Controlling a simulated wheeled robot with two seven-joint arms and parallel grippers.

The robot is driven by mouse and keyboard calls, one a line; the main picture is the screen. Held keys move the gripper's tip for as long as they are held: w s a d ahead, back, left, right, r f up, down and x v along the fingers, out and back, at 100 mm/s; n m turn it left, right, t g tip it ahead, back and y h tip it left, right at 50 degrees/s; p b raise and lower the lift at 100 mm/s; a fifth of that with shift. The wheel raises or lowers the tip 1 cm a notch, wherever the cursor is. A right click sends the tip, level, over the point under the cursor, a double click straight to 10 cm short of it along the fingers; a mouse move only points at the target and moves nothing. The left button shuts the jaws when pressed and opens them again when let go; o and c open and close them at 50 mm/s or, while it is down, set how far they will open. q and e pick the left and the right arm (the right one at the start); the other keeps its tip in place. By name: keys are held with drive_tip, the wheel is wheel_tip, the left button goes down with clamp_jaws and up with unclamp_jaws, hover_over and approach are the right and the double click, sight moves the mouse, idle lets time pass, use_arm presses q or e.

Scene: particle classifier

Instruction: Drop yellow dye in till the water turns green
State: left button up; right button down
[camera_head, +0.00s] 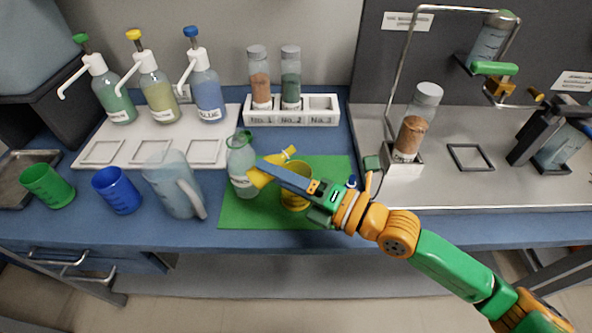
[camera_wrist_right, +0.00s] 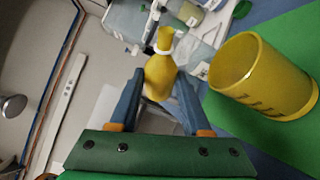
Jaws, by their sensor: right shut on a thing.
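My right gripper (camera_head: 266,170) is shut on a small yellow dropper (camera_wrist_right: 160,76), with a rounded body, narrow neck and white ring. In the head view the dropper lies tilted across the fingertips, beside the clear bottle (camera_head: 242,165) and above the green mat (camera_head: 325,172). The bottle stands upright and open, with a green rim and pale greenish contents. A yellow cup (camera_head: 295,202) stands on the mat under my gripper, partly hidden by it; it also shows in the right wrist view (camera_wrist_right: 265,75). No drop is visible. My left gripper is out of view.
A clear jug (camera_head: 172,183), a blue cup (camera_head: 117,190) and a green cup (camera_head: 47,186) stand to the left. Three pump bottles (camera_head: 158,92) stand behind them. A white rack (camera_head: 291,117) holds two vials. A metal frame stand (camera_head: 404,60) is to the right.

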drive_tip(key=shift+f+m+t+y+b, duration=0.3)
drive_tip(key=shift+f+m+y+b, duration=0.15)
drive_tip(key=shift+m+b, duration=0.75)
idle(2.1)
